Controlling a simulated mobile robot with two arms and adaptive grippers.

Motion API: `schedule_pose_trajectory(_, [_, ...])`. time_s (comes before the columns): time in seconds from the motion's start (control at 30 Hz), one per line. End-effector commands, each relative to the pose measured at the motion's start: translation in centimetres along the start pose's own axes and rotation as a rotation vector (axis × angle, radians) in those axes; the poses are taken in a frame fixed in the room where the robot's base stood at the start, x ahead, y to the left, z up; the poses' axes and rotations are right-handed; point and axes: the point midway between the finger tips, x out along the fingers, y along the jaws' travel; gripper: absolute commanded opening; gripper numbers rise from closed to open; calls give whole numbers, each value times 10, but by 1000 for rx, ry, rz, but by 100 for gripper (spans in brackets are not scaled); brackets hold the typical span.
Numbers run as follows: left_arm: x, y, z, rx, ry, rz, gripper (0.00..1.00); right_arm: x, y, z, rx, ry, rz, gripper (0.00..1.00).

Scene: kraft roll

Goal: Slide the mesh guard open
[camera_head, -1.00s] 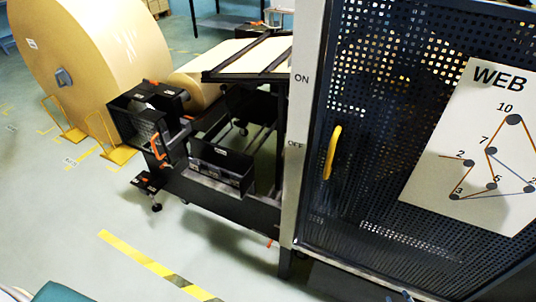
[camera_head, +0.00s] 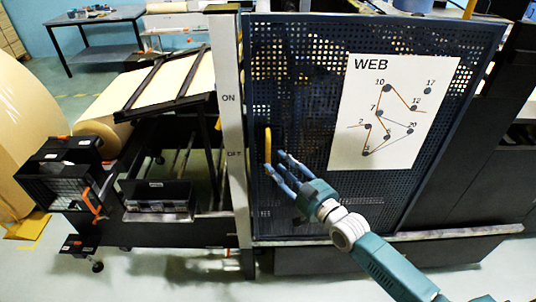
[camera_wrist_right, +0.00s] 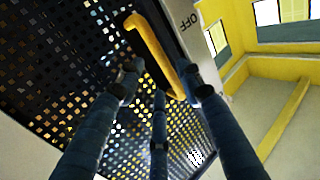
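The mesh guard (camera_head: 300,110) is a dark perforated panel facing me, right of a pale post marked ON and OFF. Its yellow vertical handle (camera_head: 267,146) is near the panel's left edge. My right gripper (camera_head: 276,163) reaches in from the lower right, with its fingertips at the handle's lower part. In the right wrist view, the handle (camera_wrist_right: 150,45) lies between the spread blue fingers (camera_wrist_right: 162,84). The fingers are apart and not closed around it; whether any fingertip touches it I cannot tell. My left gripper is not in view.
The pale post (camera_head: 229,120) stands at the guard's left edge. A white WEB diagram sheet (camera_head: 400,150) is on the panel. A black roll stand (camera_head: 160,200) is on the left, beside a large kraft roll (camera_head: 25,140). A table (camera_head: 95,18) stands behind.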

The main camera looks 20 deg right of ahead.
Motion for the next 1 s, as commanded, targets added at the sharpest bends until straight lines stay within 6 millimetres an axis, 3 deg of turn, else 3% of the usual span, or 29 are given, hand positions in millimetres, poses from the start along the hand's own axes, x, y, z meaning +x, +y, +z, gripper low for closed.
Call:
schedule_pose_trajectory(0.1, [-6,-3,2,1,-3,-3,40,23,0,-3,1,2,1,37])
schedule_pose_trajectory(0.3, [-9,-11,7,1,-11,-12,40,47,0,-1,0,1,0,37])
schedule_pose_trajectory(0.7, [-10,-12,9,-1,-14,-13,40,54,0,0,0,0,0,37])
schedule_pose_trajectory(0.9, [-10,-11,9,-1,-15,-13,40,54,0,0,0,0,0,0])
schedule_pose_trajectory(1.0, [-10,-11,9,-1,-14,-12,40,54,0,0,0,-1,0,0])
